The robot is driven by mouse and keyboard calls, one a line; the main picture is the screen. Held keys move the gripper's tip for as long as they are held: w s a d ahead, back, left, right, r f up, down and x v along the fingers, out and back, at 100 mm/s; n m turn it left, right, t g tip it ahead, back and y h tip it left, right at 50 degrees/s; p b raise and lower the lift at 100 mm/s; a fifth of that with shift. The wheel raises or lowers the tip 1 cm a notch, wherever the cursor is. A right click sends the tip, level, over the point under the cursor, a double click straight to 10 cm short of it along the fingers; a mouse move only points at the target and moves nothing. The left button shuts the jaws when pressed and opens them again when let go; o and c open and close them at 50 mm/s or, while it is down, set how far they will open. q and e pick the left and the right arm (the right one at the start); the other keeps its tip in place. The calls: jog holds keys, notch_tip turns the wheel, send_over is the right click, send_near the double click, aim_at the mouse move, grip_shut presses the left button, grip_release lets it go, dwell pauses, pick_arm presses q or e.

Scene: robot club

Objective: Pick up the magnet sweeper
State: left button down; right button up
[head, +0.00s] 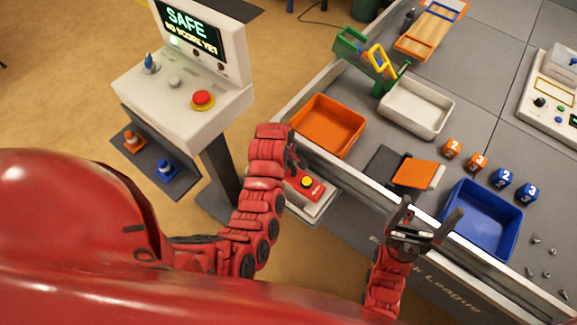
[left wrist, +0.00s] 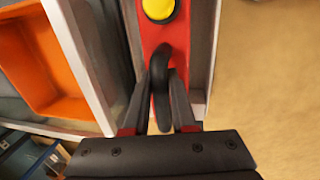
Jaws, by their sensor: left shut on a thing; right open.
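The magnet sweeper (head: 313,190) is red with a yellow knob and sits in a pale tray at the side of the table, partly hidden by my left arm in the head view. In the left wrist view the sweeper (left wrist: 188,50) shows its red body, yellow knob and curved black handle. My left gripper (left wrist: 164,90) is shut on the black handle. In the head view the left gripper (head: 294,158) is mostly hidden. My right gripper (head: 431,213) is open and empty, near the table's front edge by the blue bin.
An orange bin (head: 328,126), a white bin (head: 415,107) and a blue bin (head: 482,219) stand on the table. Several numbered cubes and loose screws lie nearby. A console (head: 185,95) with a red button stands to the left. The pale tray (head: 318,212) has raised walls.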

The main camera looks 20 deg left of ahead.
pick_arm(q)
notch_tip(320, 180, up, 7)
jog(key=shift+w+r+b, duration=0.1)
jog(key=shift+w+b, duration=0.05)
jog(key=shift+b, duration=0.55)
notch_tip(320, 180, up, 10)
jog(key=p, duration=0.6)
jog(key=shift+r+p, duration=0.25)
jog(key=shift+p, duration=0.15)
jog(key=c, duration=1.2)
grip_release()
jog(key=shift+c, duration=0.2)
grip_shut()
